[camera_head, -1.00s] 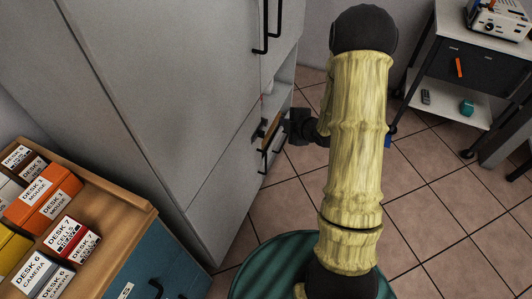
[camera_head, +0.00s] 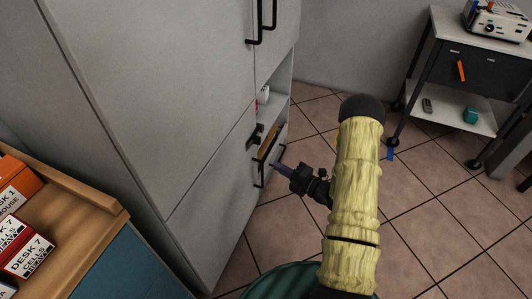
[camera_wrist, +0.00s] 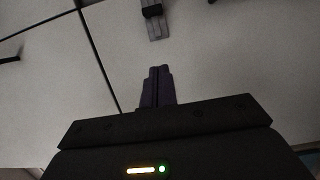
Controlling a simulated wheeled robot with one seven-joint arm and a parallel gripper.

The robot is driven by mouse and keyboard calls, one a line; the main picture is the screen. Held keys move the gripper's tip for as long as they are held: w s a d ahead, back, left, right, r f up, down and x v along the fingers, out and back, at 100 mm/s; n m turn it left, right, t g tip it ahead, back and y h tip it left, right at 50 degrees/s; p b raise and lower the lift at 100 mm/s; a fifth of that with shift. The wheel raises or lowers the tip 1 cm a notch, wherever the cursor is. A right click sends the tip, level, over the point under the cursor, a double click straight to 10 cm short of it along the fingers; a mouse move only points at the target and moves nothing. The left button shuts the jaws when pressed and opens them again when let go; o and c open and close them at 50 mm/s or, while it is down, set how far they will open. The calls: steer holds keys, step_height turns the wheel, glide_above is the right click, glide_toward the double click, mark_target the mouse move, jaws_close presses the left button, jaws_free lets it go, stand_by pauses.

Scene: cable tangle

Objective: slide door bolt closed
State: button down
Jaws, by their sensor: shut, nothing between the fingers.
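A small dark door bolt (camera_head: 255,135) sits on the grey cabinet front, at the edge next to the open lower compartment. In the wrist view the bolt (camera_wrist: 156,24) is at the top centre: a grey plate with a black knob, partly cut off by the frame edge. I cannot tell the bolt's exact slide position. My gripper (camera_head: 276,166) is shut and empty, to the right of and below the bolt in the head view. In the wrist view my fingers (camera_wrist: 157,74) are together, pointing up towards the bolt, with a gap between.
The tall grey cabinet (camera_head: 150,90) has black handles (camera_head: 259,25) above and an open shelf and drawer beside the bolt. A wooden unit with labelled boxes (camera_head: 28,256) stands at left. A trolley (camera_head: 450,110) stands at back right. Tiled floor (camera_head: 440,205) between is mostly clear.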

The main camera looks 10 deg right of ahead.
mark_target(256, 140)
steer(key=b+x, duration=0.2)
steer(key=x, duration=0.8)
steer(key=shift+a, duration=0.1)
steer(key=shift+w+d+f+b, duration=0.1)
steer(key=shift+w+d+b, duration=0.3)
steer(key=shift+w+d, duration=0.85)
steer(key=shift+w, duration=0.3)
